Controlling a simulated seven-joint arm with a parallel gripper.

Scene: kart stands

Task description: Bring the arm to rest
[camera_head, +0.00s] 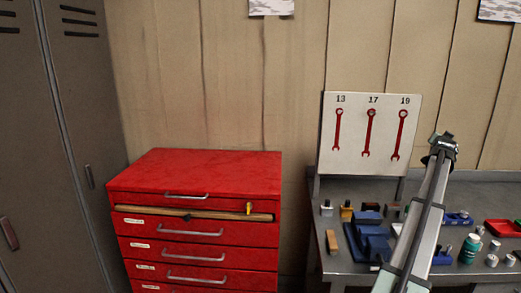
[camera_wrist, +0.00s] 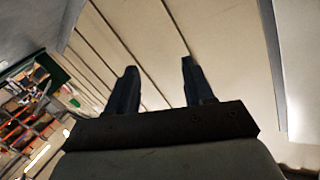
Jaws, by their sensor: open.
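My gripper (camera_wrist: 158,76) shows in the wrist view with its two dark fingers apart. Nothing is between them. Behind the fingers is the pale panelled wall, so the gripper is raised clear of any surface. In the head view my arm (camera_head: 425,220) rises from the lower right, in front of the workbench (camera_head: 350,275), and its upper end is beside the tool board. I cannot make out the fingers in the head view.
A red drawer cabinet (camera_head: 200,175) stands left of the bench, and grey lockers (camera_head: 85,110) are at far left. A white board (camera_head: 342,170) with red wrench shapes stands at the bench's back. Blue blocks, a green bottle (camera_head: 470,248) and a red tray (camera_head: 503,228) crowd the bench.

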